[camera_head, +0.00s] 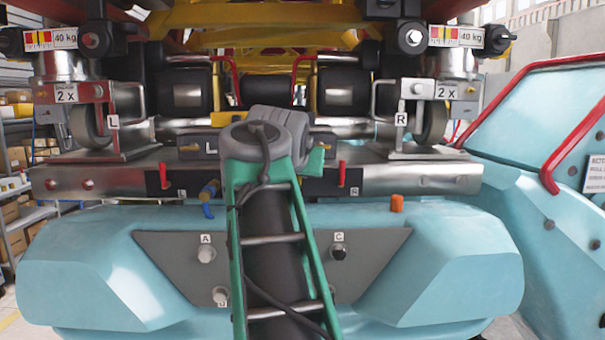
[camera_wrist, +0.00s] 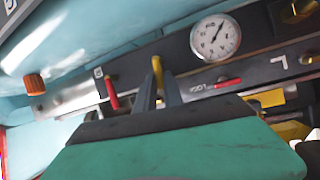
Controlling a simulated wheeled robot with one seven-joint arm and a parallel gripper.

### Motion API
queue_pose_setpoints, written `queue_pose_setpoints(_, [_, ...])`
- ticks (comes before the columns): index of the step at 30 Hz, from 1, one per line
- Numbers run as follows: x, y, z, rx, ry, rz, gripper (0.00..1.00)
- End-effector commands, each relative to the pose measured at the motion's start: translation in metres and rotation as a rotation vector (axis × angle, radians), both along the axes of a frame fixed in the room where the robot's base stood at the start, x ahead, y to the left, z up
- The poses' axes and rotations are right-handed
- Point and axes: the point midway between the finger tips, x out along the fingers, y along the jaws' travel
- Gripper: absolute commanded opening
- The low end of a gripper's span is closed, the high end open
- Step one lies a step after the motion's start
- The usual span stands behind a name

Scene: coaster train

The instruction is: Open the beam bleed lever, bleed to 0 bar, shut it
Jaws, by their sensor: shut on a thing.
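In the wrist view, my gripper (camera_wrist: 160,92) is shut on a yellow lever (camera_wrist: 157,68), whose tip shows between the two dark fingers. The lever stands at the dark strip of the beam (camera_wrist: 130,66). A round white pressure gauge (camera_wrist: 215,37) is on the same strip, to the right of the lever. Its dark needle slants to the upper right; the figures are too small to read. In the head view, my arm hides the gripper, the lever and the gauge. The beam (camera_head: 110,181) runs across behind my arm.
Red handles (camera_wrist: 112,93) and (camera_wrist: 228,83) flank my fingers in the wrist view. An orange knob (camera_head: 397,203) and a brass-and-blue valve (camera_head: 208,190) sit at the beam's front. A pale blue body (camera_head: 95,265) fills the foreground. A red rail (camera_head: 575,150) is at right.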

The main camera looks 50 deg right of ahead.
Motion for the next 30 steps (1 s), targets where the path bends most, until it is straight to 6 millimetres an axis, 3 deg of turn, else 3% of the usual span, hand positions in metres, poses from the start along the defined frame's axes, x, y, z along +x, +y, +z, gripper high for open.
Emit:
queue_pose_setpoints(23, [0.0031,0.0025,0.0028,-0.082,0.082,0.001,0.0])
queue_pose_setpoints(24, [0.0032,0.0025,0.0029,-0.082,0.082,0.001,0.14])
queue_pose_setpoints(30, [0.0031,0.0024,0.0017,-0.079,0.083,0.0,0.31])
